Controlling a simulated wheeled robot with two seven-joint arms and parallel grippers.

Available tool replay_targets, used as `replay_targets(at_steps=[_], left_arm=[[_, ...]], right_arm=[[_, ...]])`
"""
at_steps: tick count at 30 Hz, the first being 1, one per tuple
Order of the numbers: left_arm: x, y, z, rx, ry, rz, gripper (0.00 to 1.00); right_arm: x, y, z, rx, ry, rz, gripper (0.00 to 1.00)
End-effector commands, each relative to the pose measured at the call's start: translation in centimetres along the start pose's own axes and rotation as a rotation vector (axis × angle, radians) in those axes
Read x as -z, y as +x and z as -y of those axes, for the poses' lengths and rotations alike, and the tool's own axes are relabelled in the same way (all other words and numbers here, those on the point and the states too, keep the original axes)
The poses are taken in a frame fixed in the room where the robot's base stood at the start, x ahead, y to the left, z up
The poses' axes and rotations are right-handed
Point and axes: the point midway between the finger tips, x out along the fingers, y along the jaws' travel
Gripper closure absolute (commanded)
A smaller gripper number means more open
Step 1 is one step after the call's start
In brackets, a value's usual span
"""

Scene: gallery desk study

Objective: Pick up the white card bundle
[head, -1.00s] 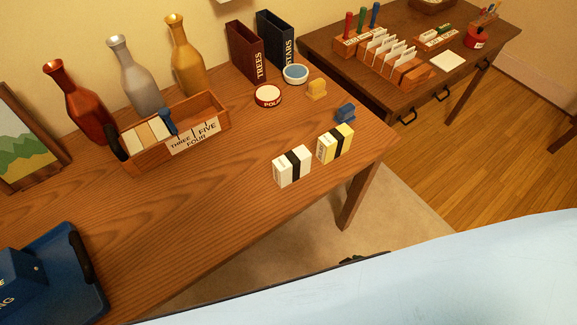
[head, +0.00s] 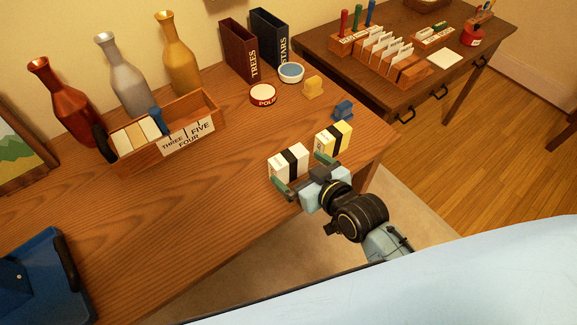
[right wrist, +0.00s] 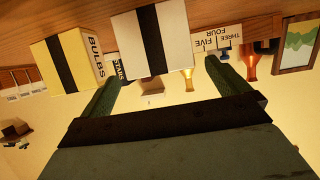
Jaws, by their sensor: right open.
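The white card bundle (head: 278,167) with a black band stands near the table's front edge. It shows large in the right wrist view (right wrist: 182,40), where the picture is upside down. My right gripper (head: 303,173) is open at the near side of the bundle, one finger toward each side of it. In the wrist view the fingertips (right wrist: 165,86) point at the bundle with nothing held. Whether they touch it I cannot tell. My left gripper is not in view.
A yellow card bundle (head: 327,139) stands just right of the white one, close to the right finger. A blue clip-like item (head: 343,110) lies beyond it. A wooden box (head: 205,107) with cards stands at the left. Bare tabletop lies left of the bundle.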

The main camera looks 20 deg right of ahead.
Motion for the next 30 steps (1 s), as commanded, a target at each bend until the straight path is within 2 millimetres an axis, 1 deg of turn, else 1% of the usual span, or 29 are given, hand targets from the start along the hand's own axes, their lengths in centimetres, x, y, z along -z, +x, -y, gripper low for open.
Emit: replay_targets(at_steps=[1, 3, 10, 15, 18, 21, 27, 28, 30], left_arm=[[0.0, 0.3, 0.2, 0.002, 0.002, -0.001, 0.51], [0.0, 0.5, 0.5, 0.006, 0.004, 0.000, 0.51], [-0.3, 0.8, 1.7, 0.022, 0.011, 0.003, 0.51], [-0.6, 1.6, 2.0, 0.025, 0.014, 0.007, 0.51], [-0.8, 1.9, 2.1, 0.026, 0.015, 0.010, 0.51], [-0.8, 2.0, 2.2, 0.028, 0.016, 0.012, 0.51], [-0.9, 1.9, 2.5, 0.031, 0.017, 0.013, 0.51], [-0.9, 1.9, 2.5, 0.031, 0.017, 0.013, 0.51], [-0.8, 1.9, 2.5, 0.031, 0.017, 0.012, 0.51]], right_arm=[[-0.1, 1.0, 0.0, 0.000, 0.002, -0.002, 0.00], [-0.1, 1.9, 0.0, 0.000, 0.001, -0.001, 0.00], [-0.2, 3.5, -0.1, 0.000, 0.001, 0.000, 0.00], [-0.5, 6.2, -0.2, -0.001, 0.001, 0.000, 0.00], [-0.5, 7.3, -0.2, -0.001, 0.001, 0.000, 0.00], [-0.4, 7.8, -0.2, -0.001, 0.000, 0.001, 0.00], [-0.4, 7.8, -0.2, -0.001, 0.000, 0.001, 0.00], [-0.4, 7.8, -0.2, -0.001, 0.000, 0.001, 0.03], [-0.4, 7.8, -0.2, -0.001, 0.000, 0.001, 0.12]])
